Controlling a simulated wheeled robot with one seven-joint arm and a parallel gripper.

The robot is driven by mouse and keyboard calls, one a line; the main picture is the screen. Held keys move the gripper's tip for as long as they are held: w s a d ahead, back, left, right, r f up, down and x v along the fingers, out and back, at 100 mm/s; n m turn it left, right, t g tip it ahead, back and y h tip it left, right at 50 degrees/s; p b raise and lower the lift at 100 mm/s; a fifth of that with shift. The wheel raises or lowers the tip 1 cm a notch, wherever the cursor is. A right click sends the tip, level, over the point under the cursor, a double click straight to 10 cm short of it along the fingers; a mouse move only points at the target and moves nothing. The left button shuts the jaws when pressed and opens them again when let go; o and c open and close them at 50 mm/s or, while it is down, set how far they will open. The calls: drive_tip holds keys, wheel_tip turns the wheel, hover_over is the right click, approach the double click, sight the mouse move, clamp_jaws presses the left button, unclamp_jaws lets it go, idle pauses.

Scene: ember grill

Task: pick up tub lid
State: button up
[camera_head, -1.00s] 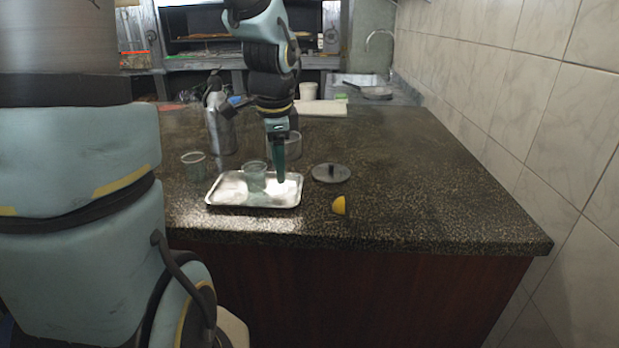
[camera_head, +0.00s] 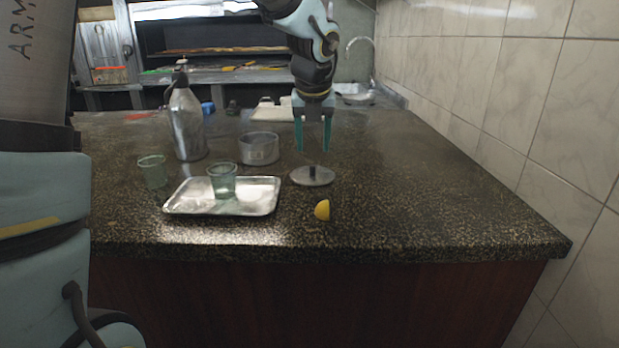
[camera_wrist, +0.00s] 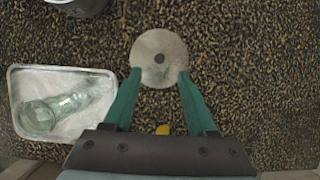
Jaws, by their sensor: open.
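The tub lid (camera_head: 312,176) is a flat grey disc with a small knob, lying on the speckled dark counter to the right of the tray. In the wrist view the lid (camera_wrist: 153,48) lies just past my fingertips, with its dark knob in the middle. My gripper (camera_head: 313,150) points down above the lid, open and empty. Its two green fingers also show in the wrist view (camera_wrist: 159,73), spread apart with the lid's near edge between their tips. The grey metal tub (camera_head: 259,149) stands open behind and to the left of the lid.
A metal tray (camera_head: 188,207) holding a glass (camera_head: 222,181) lies left of the lid. Another glass (camera_head: 152,172) and a bottle (camera_head: 186,122) stand farther left. A lemon piece (camera_head: 322,210) lies in front of the lid. The counter to the right is clear.

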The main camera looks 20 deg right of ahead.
sight(313, 166)
drive_tip(key=shift+x, duration=3.6)
drive_tip(key=shift+c, duration=0.3)
clamp_jaws()
